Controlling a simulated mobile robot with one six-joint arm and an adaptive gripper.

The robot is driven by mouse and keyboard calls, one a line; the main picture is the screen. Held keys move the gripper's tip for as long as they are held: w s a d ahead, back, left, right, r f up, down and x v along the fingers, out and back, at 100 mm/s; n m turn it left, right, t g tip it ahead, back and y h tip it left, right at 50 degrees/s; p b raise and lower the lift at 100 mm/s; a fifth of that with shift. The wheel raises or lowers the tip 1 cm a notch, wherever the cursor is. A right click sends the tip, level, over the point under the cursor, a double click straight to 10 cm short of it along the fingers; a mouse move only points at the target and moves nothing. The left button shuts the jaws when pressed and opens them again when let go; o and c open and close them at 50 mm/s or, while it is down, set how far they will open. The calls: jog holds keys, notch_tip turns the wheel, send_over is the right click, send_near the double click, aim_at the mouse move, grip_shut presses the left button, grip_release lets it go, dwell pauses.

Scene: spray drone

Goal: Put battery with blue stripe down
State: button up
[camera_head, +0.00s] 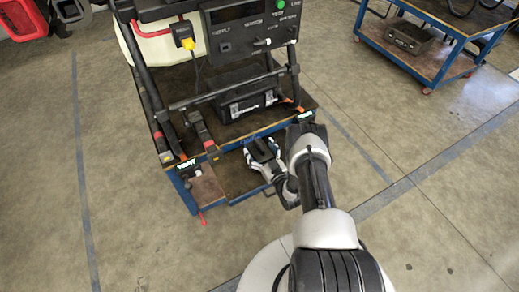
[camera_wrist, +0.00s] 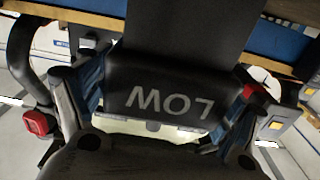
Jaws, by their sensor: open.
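My gripper (camera_head: 262,152) is at the front of the near cart, low down by its lower shelf. In the wrist view my gripper (camera_wrist: 165,112) is open, with one finger on either side of a black block marked "LOW" (camera_wrist: 170,85), whose letters appear upside down. The block seems to be a battery. Blue patches show beside it near the fingers, but I cannot tell whether they are a stripe on it. In the head view a dark block shows between the fingers. Contact with the fingers and what lies under the block are unclear.
The near cart (camera_head: 212,152) has a blue frame and carries a black control box (camera_head: 250,32) with a yellow plug (camera_head: 184,36). A black case (camera_head: 250,104) sits on its upper surface. Another blue cart (camera_head: 440,52) stands back right. Floor is clear on both sides.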

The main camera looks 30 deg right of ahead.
jog(key=s+p, duration=0.2)
jog(key=s, duration=0.4)
jog(key=s+p, duration=0.2)
jog(key=s, duration=0.4)
jog(key=shift+d+r, duration=0.1)
jog(key=shift+d, duration=0.1)
